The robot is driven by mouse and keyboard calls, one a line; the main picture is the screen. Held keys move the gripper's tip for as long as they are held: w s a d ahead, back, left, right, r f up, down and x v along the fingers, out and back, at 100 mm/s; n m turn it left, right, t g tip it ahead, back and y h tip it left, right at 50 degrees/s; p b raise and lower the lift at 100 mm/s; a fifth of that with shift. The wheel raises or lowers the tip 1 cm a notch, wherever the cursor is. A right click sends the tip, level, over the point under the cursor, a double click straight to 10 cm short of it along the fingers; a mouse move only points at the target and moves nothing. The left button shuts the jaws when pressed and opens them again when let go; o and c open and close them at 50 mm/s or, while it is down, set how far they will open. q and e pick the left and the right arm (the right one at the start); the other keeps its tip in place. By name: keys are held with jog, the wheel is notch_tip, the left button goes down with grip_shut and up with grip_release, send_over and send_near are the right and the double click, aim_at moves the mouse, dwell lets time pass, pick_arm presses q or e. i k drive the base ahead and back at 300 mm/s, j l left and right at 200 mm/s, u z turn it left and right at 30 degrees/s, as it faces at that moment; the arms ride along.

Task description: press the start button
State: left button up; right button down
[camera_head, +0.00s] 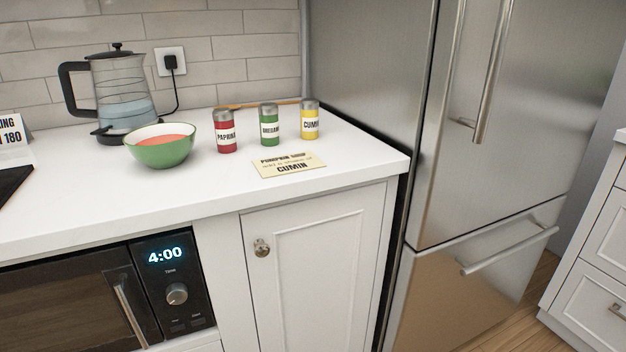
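A dark built-in microwave (70,305) sits under the counter at the lower left, its door shut. Its control panel (150,290) shows a lit display (168,255) reading 4:00. Below the display is a "Time" label and a round silver knob (177,294). Two small dark buttons sit side by side at the bottom of the panel, a left one (176,324) and a right one (196,319). Their lettering is too small to read, so I cannot tell which is start. Neither of my grippers is in view.
On the white counter (225,185) stand a glass kettle (122,95), a green bowl (165,153) of orange soup, spice jars (269,128) and a note card (289,165) reading "CUMIN". A steel fridge (480,150) stands right. The space before the microwave looks clear.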

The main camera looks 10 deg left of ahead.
aim_at(194, 322)
jog(key=k+j+u, duration=0.15)
jog(key=u, duration=0.2)
jog(key=k+j+u, duration=0.2)
jog(key=u, duration=0.15)
jog(key=k+j+u, duration=0.35)
jog(key=i+l, duration=0.2)
jog(key=l, duration=0.15)
jog(key=i+l, duration=0.2)
jog(key=l, duration=0.15)
jog(key=i+l, duration=0.2)
jog(key=l, duration=0.1)
